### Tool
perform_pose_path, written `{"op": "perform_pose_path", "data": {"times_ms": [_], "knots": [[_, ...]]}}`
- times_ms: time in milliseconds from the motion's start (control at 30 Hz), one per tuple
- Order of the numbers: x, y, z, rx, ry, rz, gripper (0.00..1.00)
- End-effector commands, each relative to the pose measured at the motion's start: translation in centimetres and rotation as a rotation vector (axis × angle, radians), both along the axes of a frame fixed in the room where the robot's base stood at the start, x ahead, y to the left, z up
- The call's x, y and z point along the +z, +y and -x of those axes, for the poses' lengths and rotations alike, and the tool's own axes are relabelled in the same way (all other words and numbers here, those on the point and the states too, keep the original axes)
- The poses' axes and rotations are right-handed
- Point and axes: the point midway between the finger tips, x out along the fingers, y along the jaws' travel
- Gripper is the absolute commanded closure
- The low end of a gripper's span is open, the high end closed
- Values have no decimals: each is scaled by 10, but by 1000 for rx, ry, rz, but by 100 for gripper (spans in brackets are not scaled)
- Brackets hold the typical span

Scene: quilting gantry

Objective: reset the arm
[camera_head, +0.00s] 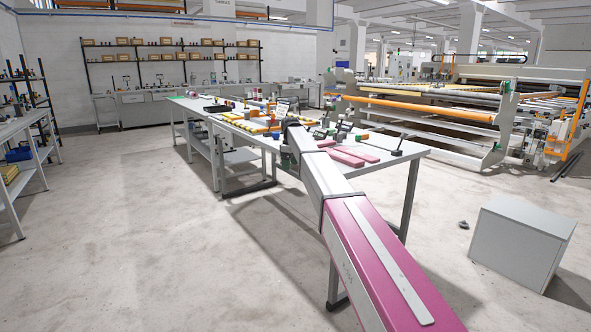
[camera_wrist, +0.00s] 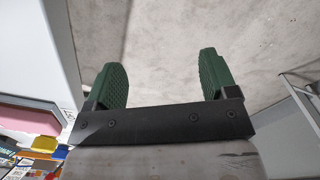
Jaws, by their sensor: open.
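My gripper shows in the wrist view (camera_wrist: 162,78) with its two green ridged fingers wide apart and nothing between them. Bare grey concrete floor (camera_wrist: 165,35) lies beyond the fingertips. In the head view my arm stretches forward from the lower right to the near end of the long work table (camera_head: 400,150). The arm hides part of the table, and I cannot make out the fingers clearly there. In the wrist view a pale table surface (camera_wrist: 30,60) is at the left, beside the gripper, with a pink piece (camera_wrist: 28,118) on it.
The table holds pink blocks (camera_head: 349,157), yellow pieces (camera_head: 252,125) and several small items. A white box (camera_head: 522,243) stands on the floor at right. The quilting machine (camera_head: 430,107) is behind. A side table (camera_head: 22,125) stands at left. Floor between the tables is clear.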

Motion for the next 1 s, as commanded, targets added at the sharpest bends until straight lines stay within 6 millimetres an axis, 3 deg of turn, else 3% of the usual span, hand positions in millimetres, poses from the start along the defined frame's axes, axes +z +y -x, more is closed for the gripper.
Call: {"op": "perform_pose_path", "data": {"times_ms": [33,200,367,500,800,900,1000], "knots": [[-22,-14,23,-39,2,0,21],[-97,-59,89,-217,3,1,21],[-162,-101,160,-401,3,0,21],[-211,-135,229,-568,2,1,21],[-284,-192,387,-926,0,-1,21],[-296,-203,425,-1017,0,-1,21],[-303,-209,449,-1078,-2,-2,21]]}}
